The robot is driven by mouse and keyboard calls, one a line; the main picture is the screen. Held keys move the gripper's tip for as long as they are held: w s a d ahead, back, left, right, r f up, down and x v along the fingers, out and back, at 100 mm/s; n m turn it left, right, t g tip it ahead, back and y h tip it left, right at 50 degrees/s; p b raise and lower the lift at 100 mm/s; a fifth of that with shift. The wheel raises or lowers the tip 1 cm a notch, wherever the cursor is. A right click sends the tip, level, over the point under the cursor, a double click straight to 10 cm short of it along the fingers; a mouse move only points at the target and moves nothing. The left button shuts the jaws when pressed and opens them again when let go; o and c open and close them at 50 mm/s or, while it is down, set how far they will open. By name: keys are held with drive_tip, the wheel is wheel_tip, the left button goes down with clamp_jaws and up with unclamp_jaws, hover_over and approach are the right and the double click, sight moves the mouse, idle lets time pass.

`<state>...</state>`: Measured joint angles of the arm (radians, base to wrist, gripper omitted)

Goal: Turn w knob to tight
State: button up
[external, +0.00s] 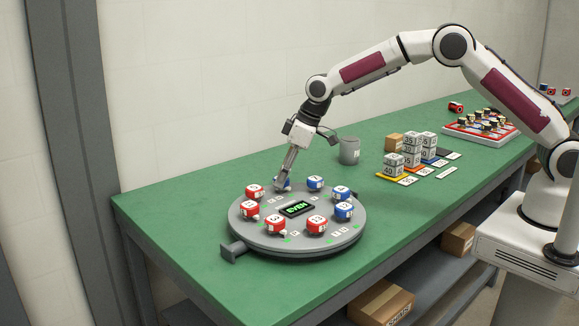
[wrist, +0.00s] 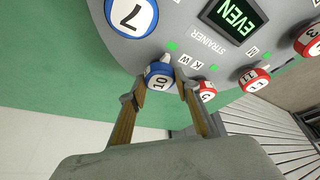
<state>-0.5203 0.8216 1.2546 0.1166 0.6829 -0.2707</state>
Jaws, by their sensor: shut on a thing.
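A round grey turntable-like panel (external: 245,238) on the green bench carries a ring of red and blue numbered knobs. My gripper (external: 281,181) reaches down to a blue knob at the panel's far side. In the wrist view my gripper (wrist: 159,86) has its two fingers on either side of this blue knob (wrist: 158,75), marked 10, and is shut on it. The letter labels W (wrist: 184,59) and K (wrist: 197,65) and the word STRAINER lie beside it. A small white pointer projects from the knob toward the panel's middle. The fingers hide most of the knob in the external view.
A red knob (wrist: 206,91) is close to the right finger; a blue knob marked 7 (wrist: 131,16) is to the left. The display (wrist: 233,17) reads EVEN. A grey cup (external: 349,151), numbered blocks (external: 394,165) and a red tray (external: 455,131) stand farther right. The bench's front left is clear.

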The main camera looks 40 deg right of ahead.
idle(0.3)
drive_tip(key=o, duration=1.1)
drive_tip(key=shift+o, duration=0.2)
drive_tip(key=shift+r, duration=0.1)
drive_tip(key=v, duration=1.1)
drive_tip(key=shift+s+d+r, duration=0.15)
drive_tip(key=shift+d+r, duration=0.05)
drive_tip(key=shift+r, duration=0.15)
